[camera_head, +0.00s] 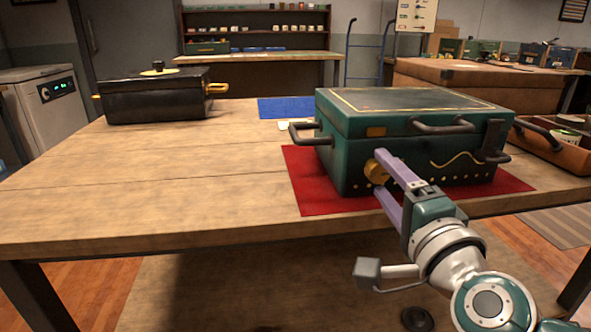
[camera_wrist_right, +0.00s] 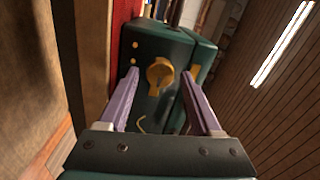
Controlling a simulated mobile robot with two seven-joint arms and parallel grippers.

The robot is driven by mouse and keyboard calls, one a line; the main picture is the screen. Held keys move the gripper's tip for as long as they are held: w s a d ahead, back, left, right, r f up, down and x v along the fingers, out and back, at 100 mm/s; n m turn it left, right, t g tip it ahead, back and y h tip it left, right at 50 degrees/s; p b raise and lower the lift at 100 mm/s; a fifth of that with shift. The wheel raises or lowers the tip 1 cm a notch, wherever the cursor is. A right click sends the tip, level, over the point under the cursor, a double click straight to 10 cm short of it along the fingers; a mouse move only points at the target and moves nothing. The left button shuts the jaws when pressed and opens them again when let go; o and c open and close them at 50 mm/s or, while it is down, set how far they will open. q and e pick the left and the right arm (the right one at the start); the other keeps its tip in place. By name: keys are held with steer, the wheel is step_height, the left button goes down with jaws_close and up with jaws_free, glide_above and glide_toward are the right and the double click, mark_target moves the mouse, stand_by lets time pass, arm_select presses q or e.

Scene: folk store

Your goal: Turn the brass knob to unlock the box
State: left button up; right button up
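The green box (camera_head: 345,170) sits closed on a red mat (camera_head: 310,194) at the right of the wooden table. Its brass knob (camera_head: 375,172) is on the front face, toward the left; it also shows in the right wrist view (camera_wrist_right: 160,73). My right gripper (camera_head: 379,174) is in front of the knob. Its purple fingers (camera_wrist_right: 165,85) are spread open, one on each side of the knob, with gaps between them and it in the wrist view. In the head view the upper finger partly overlaps the knob. My left gripper is out of view.
The box has dark handles on the lid (camera_head: 455,125) and left side (camera_head: 305,138). A black lidded case (camera_head: 155,100) stands at the back left and a blue mat (camera_head: 285,108) behind the box. An orange-brown tray (camera_head: 555,150) is at the right. The table's left and middle are clear.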

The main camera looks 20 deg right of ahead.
steer(key=shift+o, duration=0.4)
steer(key=shift+s, duration=0.1)
steer(key=v, duration=0.9)
steer(key=shift+s+p, duration=0.4)
steer(key=shift+p, duration=0.05)
